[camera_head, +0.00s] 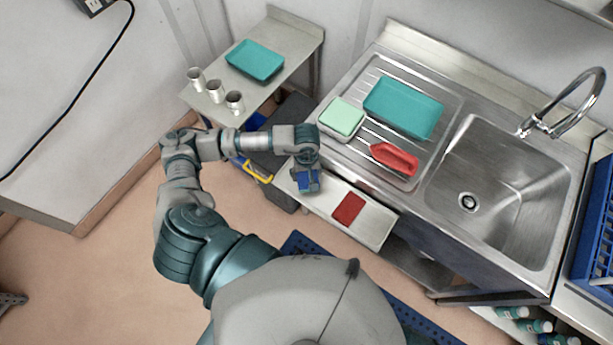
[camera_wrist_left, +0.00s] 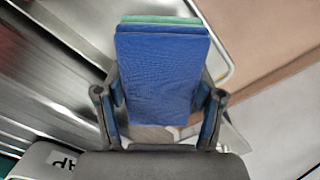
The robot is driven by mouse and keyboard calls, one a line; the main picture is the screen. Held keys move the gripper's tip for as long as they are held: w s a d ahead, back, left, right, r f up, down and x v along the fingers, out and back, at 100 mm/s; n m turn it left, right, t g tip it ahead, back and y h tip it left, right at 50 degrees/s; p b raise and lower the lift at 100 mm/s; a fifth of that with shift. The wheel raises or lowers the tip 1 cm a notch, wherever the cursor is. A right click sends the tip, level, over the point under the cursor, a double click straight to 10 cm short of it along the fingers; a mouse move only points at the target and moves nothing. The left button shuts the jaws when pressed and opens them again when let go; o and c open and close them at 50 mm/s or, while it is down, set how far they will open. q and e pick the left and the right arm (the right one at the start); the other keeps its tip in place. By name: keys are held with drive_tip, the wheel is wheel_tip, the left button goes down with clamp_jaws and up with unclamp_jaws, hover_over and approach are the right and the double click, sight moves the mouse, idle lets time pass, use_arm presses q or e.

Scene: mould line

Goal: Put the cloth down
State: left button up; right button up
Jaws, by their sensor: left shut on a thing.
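My left gripper (camera_head: 307,178) is shut on a blue cloth (camera_wrist_left: 160,80), with a finger at each side edge in the left wrist view. In the head view the cloth is a small dark blue patch at the gripper's tip, partly hidden by the gripper. It is above the left part of a low steel shelf (camera_head: 376,228); its height above the shelf is hard to tell. A red cloth (camera_head: 349,208) lies flat on this shelf, right of the gripper. A pale green cloth stack (camera_head: 342,117) sits in a tray on the drainer. My right gripper is not in view.
A teal tray (camera_head: 404,106) and a red scoop-like item (camera_head: 394,158) lie on the drainer beside the sink (camera_head: 500,190). A side table holds several metal cups (camera_head: 215,91) and another teal tray (camera_head: 255,60). A yellow-handled item (camera_head: 258,172) stands below, left of the gripper.

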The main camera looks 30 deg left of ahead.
sight(306, 178)
use_arm(q)
drive_tip(key=shift+a+f, duration=0.1)
drive_tip(key=shift+f, duration=1.55)
drive_tip(key=shift+f, duration=0.1)
drive_tip(key=o, duration=1.5)
drive_tip(key=shift+o, duration=0.2)
wheel_tip(306, 178, up, 12)
drive_tip(key=shift+r+b, duration=0.15)
drive_tip(key=shift+b, duration=0.15)
